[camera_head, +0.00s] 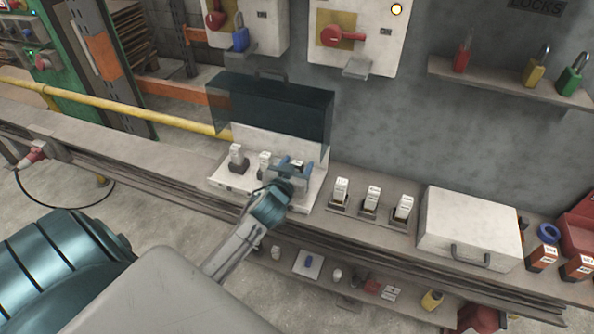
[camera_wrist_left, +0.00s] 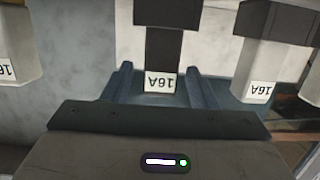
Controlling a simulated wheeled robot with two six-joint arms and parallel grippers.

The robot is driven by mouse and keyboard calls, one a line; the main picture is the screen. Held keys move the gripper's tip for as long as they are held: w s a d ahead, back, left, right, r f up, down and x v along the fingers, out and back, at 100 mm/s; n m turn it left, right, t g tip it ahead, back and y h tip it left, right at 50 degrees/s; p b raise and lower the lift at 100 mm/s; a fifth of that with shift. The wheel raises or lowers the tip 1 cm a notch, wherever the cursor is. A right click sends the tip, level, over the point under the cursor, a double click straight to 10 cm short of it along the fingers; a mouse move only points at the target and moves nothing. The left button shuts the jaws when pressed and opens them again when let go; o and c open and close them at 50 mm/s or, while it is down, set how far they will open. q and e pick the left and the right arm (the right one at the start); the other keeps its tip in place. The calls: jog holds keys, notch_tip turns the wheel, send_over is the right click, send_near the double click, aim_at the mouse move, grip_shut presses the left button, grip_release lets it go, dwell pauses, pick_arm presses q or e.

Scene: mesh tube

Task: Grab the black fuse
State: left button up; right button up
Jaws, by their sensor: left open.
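The black fuse (camera_wrist_left: 165,48), with a white 16A label, stands between the fingers of my left gripper (camera_wrist_left: 161,78) in the left wrist view. The fingers are apart, one on each side of it, with a gap showing. In the head view my left gripper (camera_head: 294,170) is over the right-hand place of the open fuse box (camera_head: 229,183) and partly hides the fuse there. Two white fuses, one at the left (camera_head: 237,158) and one in the middle (camera_head: 265,164), stand in the same box. My right gripper is not in view.
The box's dark see-through lid (camera_head: 272,112) stands raised behind the fuses. Several pale fuses (camera_head: 372,198) stand right of the box, then a closed white case (camera_head: 470,228). A lower shelf holds small items. Padlocks sit on a wall shelf (camera_head: 500,82).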

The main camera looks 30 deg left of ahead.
pick_arm(q)
jog(key=shift+x, duration=1.15)
jog(key=shift+s, duration=0.1)
jog(key=c, duration=1)
jog(key=shift+c, duration=0.4)
jog(key=shift+r, duration=0.1)
